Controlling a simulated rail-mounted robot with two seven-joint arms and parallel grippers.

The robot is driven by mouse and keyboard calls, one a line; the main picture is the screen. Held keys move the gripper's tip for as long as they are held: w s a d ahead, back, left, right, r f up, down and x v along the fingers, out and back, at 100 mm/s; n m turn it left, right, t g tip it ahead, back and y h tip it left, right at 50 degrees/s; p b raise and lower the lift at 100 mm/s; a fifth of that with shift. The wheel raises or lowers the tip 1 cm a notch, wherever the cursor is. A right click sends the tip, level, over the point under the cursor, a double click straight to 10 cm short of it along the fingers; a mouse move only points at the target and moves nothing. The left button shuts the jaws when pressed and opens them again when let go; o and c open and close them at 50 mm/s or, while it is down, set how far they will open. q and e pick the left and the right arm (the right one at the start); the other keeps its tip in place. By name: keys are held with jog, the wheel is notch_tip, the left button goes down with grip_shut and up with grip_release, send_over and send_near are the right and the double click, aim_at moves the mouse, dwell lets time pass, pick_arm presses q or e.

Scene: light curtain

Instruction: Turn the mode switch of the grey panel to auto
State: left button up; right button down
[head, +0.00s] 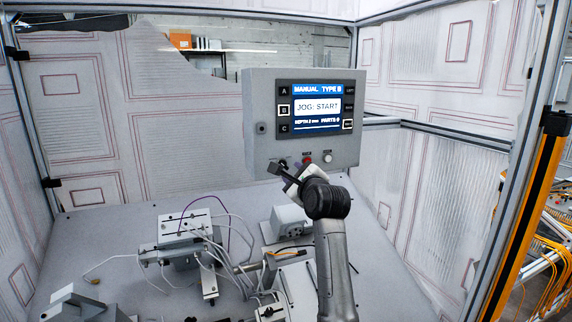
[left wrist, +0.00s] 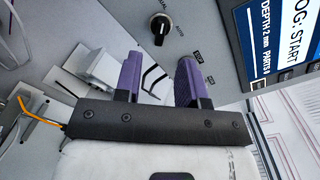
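The grey panel (head: 257,95) has a screen (head: 318,107) reading "MANUAL", "JOG: START" and "PARTS 0". The mode switch (left wrist: 160,28) is a black knob in the left wrist view. Its white mark faces the top of that picture, and an "AUTO" label lies to its right. In the head view my gripper largely hides the switch. My left gripper (head: 283,172) is at the panel's lower edge. In the left wrist view the left gripper (left wrist: 159,65) has two purple fingers apart with nothing between them; the knob is beyond the fingertips, apart from them. My right gripper is not seen.
A red button (head: 307,160) and a white button (head: 327,158) sit right of the switch on the panel. Below lies a grey table (head: 100,240) with a fixture (head: 185,230), cables and a grey block (head: 290,220). Frame posts and light walls enclose the sides.

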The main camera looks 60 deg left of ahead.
aim_at(286, 167)
pick_arm(q)
jog(key=a, duration=0.2)
jog(key=a+p, duration=0.1)
jog(key=a, duration=0.1)
jog(key=w+a, duration=0.1)
jog(key=a, duration=0.1)
jog(key=shift+w+a, duration=0.1)
jog(key=shift+a, duration=0.15)
jog(key=c, duration=0.6)
